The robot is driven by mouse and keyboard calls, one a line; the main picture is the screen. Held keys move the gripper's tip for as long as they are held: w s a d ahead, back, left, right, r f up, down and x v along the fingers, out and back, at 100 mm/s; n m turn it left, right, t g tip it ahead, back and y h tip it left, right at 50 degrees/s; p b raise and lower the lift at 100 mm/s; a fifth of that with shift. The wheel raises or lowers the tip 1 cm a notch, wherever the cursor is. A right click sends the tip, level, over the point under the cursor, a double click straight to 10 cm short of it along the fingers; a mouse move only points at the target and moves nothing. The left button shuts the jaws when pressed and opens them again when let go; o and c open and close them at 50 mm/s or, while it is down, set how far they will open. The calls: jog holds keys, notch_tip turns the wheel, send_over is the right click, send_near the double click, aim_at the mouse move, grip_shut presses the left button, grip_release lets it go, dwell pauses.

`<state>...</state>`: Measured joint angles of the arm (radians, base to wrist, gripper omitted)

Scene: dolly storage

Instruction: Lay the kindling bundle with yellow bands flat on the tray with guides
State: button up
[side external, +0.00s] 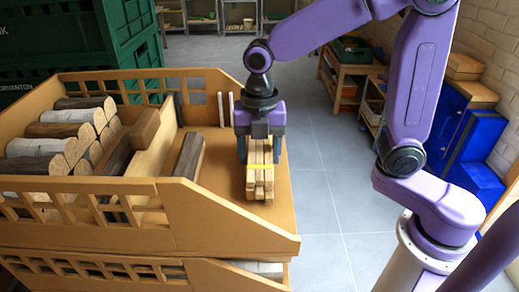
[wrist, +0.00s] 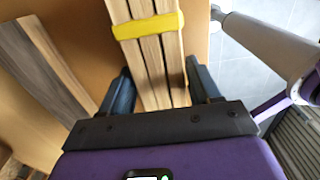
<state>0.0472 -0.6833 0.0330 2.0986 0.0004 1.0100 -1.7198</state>
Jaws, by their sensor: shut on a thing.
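The kindling bundle (side external: 260,182), several pale square sticks with a yellow band, is held at my gripper (side external: 261,148) over the right part of the wooden tray deck (side external: 222,168). In the wrist view the bundle (wrist: 150,60) runs up from between the two fingers of my gripper (wrist: 163,92), with the yellow band (wrist: 148,25) beyond them. My gripper is shut on the bundle. I cannot tell whether the bundle touches the deck. Two pale upright posts (side external: 226,108) stand just behind my gripper; they may be guides.
A dark grey wooden piece (side external: 190,155) lies on the deck left of the bundle. A board divider (side external: 152,160) separates it from stacked logs (side external: 60,140). Slatted side walls (side external: 150,85) border the tray. Open floor (side external: 325,190) lies right of it; green crates (side external: 80,40) stand behind.

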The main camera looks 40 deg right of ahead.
jog(key=shift+f, duration=0.45)
jog(key=o, duration=1.3)
jog(key=shift+r, duration=1.45)
notch_tip(320, 180, up, 18)
jog(key=shift+f, duration=0.25)
